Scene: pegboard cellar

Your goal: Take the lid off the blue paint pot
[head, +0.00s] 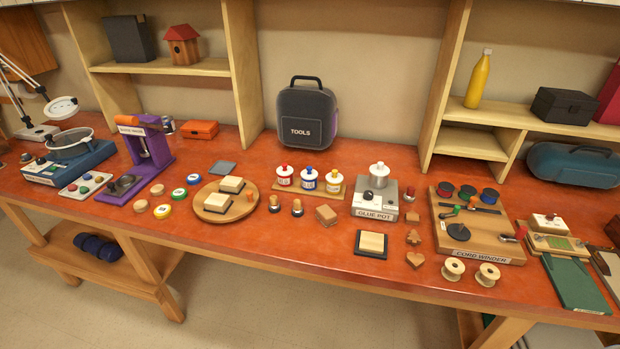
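The blue paint pot (309,183) is a small white jar with a blue label band. It stands upright in the middle of a low wooden rack (345,194), between a red-topped pot (285,179) and a yellow-topped pot (333,184). Its blue lid (309,170) with a knob sits on top. Neither of my grippers is in view.
The glue pot station (375,207) stands just right of the rack. A round wooden board (238,213) with blocks lies to the left. Two small stampers (297,208) stand in front. A black tools bag (300,112) is behind. The bench's front centre is clear.

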